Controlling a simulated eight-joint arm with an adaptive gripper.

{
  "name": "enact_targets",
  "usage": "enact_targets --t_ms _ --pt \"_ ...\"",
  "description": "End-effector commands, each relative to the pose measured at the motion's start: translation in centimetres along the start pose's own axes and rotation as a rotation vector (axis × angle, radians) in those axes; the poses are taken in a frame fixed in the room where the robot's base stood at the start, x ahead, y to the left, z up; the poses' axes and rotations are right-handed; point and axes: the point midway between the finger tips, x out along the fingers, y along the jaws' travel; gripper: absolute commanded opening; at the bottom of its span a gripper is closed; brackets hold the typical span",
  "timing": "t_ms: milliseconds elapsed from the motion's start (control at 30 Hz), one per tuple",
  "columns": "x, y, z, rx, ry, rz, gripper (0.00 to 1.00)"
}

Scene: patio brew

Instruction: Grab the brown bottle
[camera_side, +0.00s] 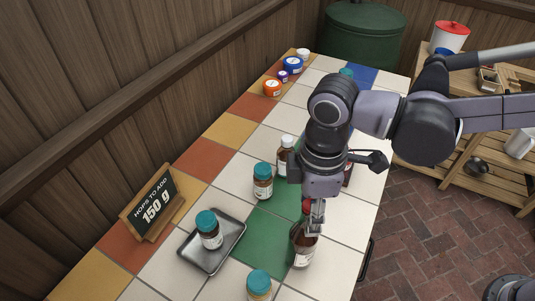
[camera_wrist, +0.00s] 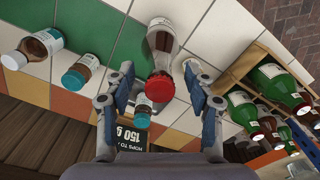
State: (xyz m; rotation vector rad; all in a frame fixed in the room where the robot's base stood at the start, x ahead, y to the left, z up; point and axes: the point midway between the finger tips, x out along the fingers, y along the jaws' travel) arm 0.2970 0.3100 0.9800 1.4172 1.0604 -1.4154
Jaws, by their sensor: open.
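A brown bottle with a red cap and a pale label (camera_side: 303,250) stands near the front right edge of the tiled table. Contact cannot be told in the side view. Another brown bottle, white-capped (camera_side: 284,158), stands farther back and shows at the left of the wrist view (camera_wrist: 38,47).
Teal-capped jars stand close by: one left of my gripper (camera_side: 262,183), one on a metal tray (camera_side: 191,258), one in front (camera_side: 259,285). A hops sign (camera_side: 153,207) stands at left. A wooden crate (camera_wrist: 246,62) with green bottles is at right in the wrist view.

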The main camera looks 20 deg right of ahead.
Motion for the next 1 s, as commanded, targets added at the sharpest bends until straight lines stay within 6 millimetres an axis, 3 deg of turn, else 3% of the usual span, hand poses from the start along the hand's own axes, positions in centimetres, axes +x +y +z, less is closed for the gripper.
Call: enact_targets --t_ms 267,467,500,1000 --pt "0.34 0.01 0.00 0.000 0.000 0.000 0.54" --pt "0.32 0.00 0.01 0.000 0.000 0.000 0.03" --pt "0.32 0.00 0.01 0.000 0.000 0.000 0.00" --pt "-0.46 -0.01 0.03 0.000 0.000 0.000 0.00"
